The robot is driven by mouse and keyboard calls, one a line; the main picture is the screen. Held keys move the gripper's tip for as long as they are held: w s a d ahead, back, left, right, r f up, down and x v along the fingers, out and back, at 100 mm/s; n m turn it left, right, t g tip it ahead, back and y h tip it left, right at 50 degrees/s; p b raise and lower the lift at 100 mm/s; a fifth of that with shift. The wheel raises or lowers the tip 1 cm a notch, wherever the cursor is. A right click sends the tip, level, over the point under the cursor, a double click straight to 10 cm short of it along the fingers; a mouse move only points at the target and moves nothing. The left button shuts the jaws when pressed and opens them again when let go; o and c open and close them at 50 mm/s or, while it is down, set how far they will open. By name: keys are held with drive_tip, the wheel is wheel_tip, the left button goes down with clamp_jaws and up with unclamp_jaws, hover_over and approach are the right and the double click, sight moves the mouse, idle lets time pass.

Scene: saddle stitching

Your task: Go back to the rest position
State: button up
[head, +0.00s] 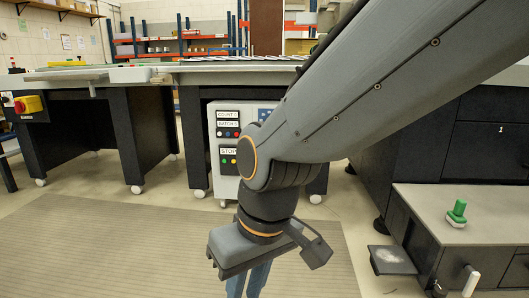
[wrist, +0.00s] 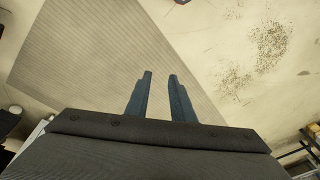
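My gripper (wrist: 159,80) points down in the wrist view, its two blue-grey fingers apart with bare floor mat between them. It holds nothing. In the head view my gripper (head: 247,292) hangs at the bottom centre, below my grey arm that comes in from the upper right. Its fingertips are cut off by the frame's lower edge. The gripper is over the ribbed floor mat (head: 80,240), which also shows in the wrist view (wrist: 85,60).
A control cabinet (head: 225,175) with labelled buttons stands under the long machine table (head: 140,75), behind my arm. A low grey cabinet (head: 440,210) with a green-handled thing (head: 457,212) stands at the right. A red-yellow switch (head: 28,105) is at the left. The mat at left is clear.

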drive_tip(key=s+d+r, duration=0.1)
drive_tip(key=s+d, duration=0.1)
drive_tip(key=s, duration=0.4)
drive_tip(key=d+r+m+p, duration=0.2)
drive_tip(key=d+r+p, duration=0.5)
drive_tip(key=p, duration=0.5)
drive_tip(key=d+r+m+h+p, duration=0.1)
drive_tip(key=d+r+p, duration=0.5)
drive_tip(key=r+p, duration=0.6)
drive_tip(key=d+r+m+h+p, duration=0.1)
drive_tip(key=d+r+m+p, duration=0.3)
drive_tip(key=p, duration=1)
drive_tip(key=d+r, duration=0.3)
drive_tip(key=r, duration=0.2)
drive_tip(key=shift+w+d+r+g, duration=0.15)
drive_tip(key=shift+d+r+g, duration=0.15)
drive_tip(key=shift+r+g, duration=0.1)
drive_tip(key=shift+d, duration=0.1)
